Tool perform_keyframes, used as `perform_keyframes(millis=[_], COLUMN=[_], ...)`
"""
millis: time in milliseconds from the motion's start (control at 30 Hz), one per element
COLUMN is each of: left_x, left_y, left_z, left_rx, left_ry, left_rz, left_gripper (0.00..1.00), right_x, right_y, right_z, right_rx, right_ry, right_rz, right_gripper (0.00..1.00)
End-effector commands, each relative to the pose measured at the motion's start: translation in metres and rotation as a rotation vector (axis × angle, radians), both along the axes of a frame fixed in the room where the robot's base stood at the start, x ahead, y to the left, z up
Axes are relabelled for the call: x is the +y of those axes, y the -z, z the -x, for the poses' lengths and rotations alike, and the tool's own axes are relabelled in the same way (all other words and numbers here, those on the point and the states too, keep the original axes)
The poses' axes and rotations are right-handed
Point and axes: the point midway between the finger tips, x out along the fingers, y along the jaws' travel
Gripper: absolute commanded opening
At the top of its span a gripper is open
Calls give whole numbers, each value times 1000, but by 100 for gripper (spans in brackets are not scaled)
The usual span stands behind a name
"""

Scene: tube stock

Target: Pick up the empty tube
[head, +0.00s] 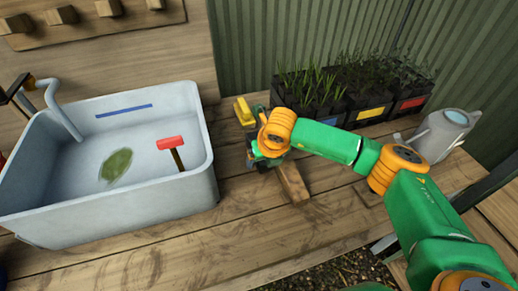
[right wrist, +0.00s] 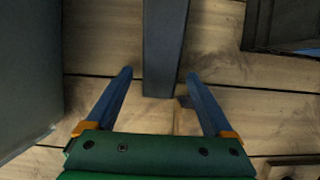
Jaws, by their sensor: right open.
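A long, dark grey-blue, straight-sided piece (right wrist: 165,45) runs from the top of the right wrist view to a square end between my fingertips. It looks like the tube, but I cannot see into it to tell whether it is empty. My right gripper (right wrist: 160,80) is open, with one finger on each side of this piece and a gap on both sides. In the head view my right gripper (head: 258,158) is low over the wooden bench, and my own wrist hides the tube there. My left gripper is not in view.
A grey tub (head: 205,180) with a red-headed marker (head: 171,143) stands left of my gripper. A wooden piece (head: 292,183) and a yellow object (head: 244,111) are close by. Black plant crates (head: 362,112) and a watering can (head: 443,135) stand right.

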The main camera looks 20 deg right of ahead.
Motion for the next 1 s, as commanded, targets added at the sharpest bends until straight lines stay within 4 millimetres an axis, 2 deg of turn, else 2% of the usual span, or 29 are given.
perform_keyframes(millis=[233,500,567,833,1000], left_x=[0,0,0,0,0], left_y=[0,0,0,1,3], left_z=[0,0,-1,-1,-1], left_rx=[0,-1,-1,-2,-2], left_ry=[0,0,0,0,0], left_rz=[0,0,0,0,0], left_gripper=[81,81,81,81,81], right_x=[0,0,0,1,1], right_y=[5,5,5,2,-22], right_z=[-2,-2,-2,-2,-3], right_rx=[-1,-1,-1,-2,-6], right_ry=[-1,-1,-1,-2,-2], right_rz=[-1,-1,-1,-2,-2], right_gripper=[87,14,0,0,0])
